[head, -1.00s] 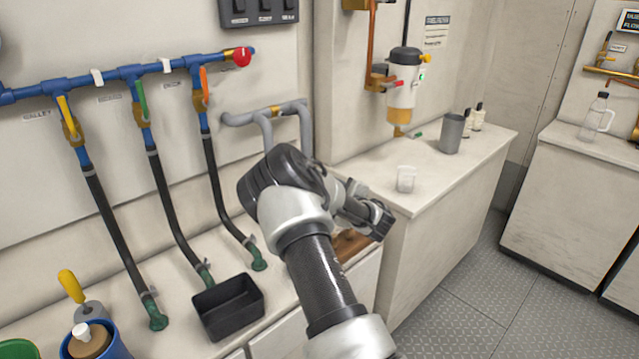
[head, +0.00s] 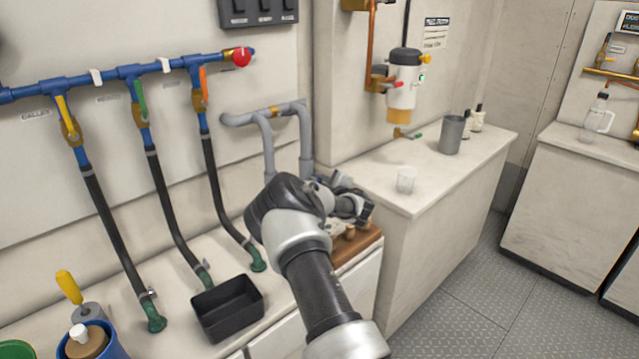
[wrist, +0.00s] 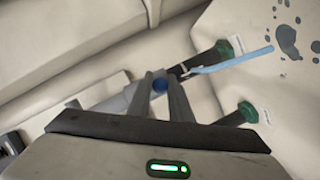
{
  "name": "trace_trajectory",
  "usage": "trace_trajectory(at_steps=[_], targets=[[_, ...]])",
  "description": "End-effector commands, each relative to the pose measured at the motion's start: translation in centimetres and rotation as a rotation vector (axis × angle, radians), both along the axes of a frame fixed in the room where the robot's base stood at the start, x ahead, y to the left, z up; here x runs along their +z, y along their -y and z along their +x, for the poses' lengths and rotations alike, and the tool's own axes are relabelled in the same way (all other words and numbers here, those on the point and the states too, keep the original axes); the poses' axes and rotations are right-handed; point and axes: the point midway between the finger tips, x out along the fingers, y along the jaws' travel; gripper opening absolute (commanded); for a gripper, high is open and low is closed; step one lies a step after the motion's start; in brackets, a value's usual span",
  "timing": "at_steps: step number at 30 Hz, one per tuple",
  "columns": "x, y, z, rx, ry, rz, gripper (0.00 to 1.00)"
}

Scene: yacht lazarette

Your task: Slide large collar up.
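I cannot single out a large collar for certain. Three black hoses hang from the blue manifold (head: 130,72), and small grey clips show near their lower ends, such as the clip (head: 203,265) on the middle hose. My gripper (head: 356,205) is above the right end of the left counter, right of the hoses and below the grey pipes (head: 266,112). In the wrist view my gripper's two grey fingers (wrist: 161,92) point away from the camera with a small blue round spot between them. Dark hose ends with green fittings (wrist: 243,112) lie beyond, to the right. I see nothing clearly held.
A brown wooden board (head: 360,248) with small wooden pieces lies under my gripper. A black tray (head: 228,308) stands by the hose ends. A clear cup (head: 406,180) and a grey cylinder (head: 452,135) stand on the right counter. The floor (head: 470,295) is clear.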

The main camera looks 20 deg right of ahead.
Motion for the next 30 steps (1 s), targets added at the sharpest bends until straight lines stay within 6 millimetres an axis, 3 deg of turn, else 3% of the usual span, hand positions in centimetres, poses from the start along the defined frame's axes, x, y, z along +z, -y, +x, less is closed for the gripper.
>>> trace_trajectory(at_steps=[2, 8, 18, 28, 29, 30], targets=[[0.0, 0.0, 0.0, 0.0, 0.0, 0.0, 0.0], [0.2, 0.0, 0.0, -0.001, 0.001, 0.0, 0.0], [5.8, 0.1, 0.0, -0.001, 0.003, 0.001, 0.0], [5.9, 0.0, 0.0, 0.002, 0.0, -0.001, 0.0], [5.9, 0.0, 0.0, 0.002, 0.0, -0.001, 0.2], [5.9, 0.0, 0.0, 0.002, 0.0, -0.001, 0.26]])
